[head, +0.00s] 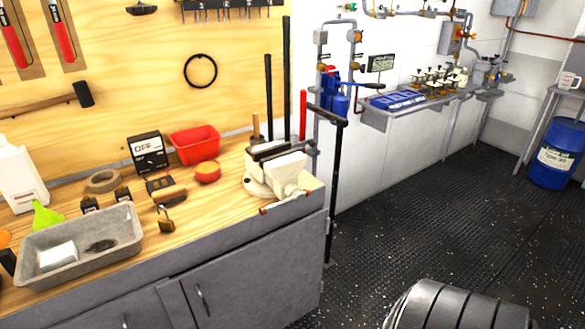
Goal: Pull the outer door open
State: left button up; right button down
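I see no door that is clearly the outer door in the head view. The only doors in view are the grey cabinet doors under the workbench. The right one (262,277) is shut and has a curved metal handle (200,297) near its left edge. The door to its left is cut off by the bottom edge of the picture; the top of its handle (125,320) just shows. Neither of my grippers is in view.
The wooden workbench (225,215) carries a white vise (275,175), a grey tray (80,250) and a red bin (195,144). A dark ribbed cylinder (450,305) lies at the bottom. A blue drum (555,155) stands far right. Dark floor (440,215) between is free.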

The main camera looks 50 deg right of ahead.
aim_at(271, 282)
jog(key=z, duration=1.2)
